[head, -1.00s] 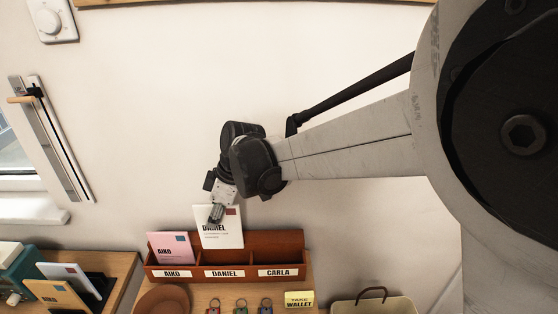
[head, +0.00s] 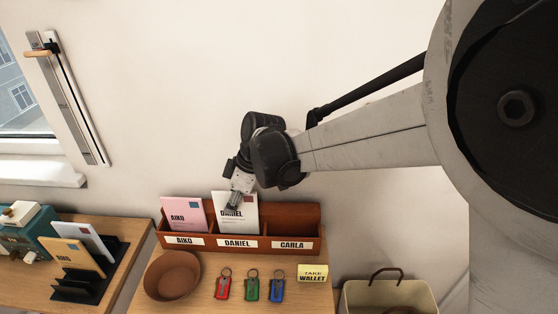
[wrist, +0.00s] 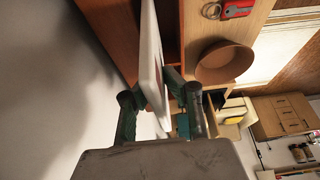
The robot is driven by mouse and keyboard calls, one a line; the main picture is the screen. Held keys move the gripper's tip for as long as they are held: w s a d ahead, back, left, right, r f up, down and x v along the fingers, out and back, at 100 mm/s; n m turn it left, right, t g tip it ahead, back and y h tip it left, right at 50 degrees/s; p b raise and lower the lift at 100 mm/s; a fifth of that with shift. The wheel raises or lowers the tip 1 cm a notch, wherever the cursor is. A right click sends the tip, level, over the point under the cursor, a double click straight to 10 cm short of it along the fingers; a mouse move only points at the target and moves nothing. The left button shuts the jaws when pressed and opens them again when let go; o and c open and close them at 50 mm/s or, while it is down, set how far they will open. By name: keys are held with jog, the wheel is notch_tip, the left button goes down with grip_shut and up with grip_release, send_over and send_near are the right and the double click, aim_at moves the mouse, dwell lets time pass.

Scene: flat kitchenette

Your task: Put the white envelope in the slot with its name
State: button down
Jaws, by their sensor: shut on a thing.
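My gripper (head: 234,203) is shut on the white envelope (head: 244,218), which bears the name DANIEL, partly covered by a finger. The envelope stands nearly upright at the middle slot of the brown letter holder (head: 308,222). That slot is labelled DANIEL (head: 238,243). The envelope's lower edge is hidden behind the holder's front, so it appears to be in the slot; its depth cannot be told. In the wrist view the envelope (wrist: 149,45) shows edge-on between my fingers.
A pink AIKO envelope (head: 184,214) stands in the left slot; the CARLA slot at the right is empty. A brown bowl (head: 172,278) and several key fobs lie in front. A dark rack (head: 115,262) with two envelopes stands at left. A bag (head: 390,297) is at lower right.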

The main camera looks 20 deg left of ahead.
jog(key=c, duration=1.8)
grip_release()
jog(key=shift+o, duration=0.2)
jog(key=v, duration=1.2)
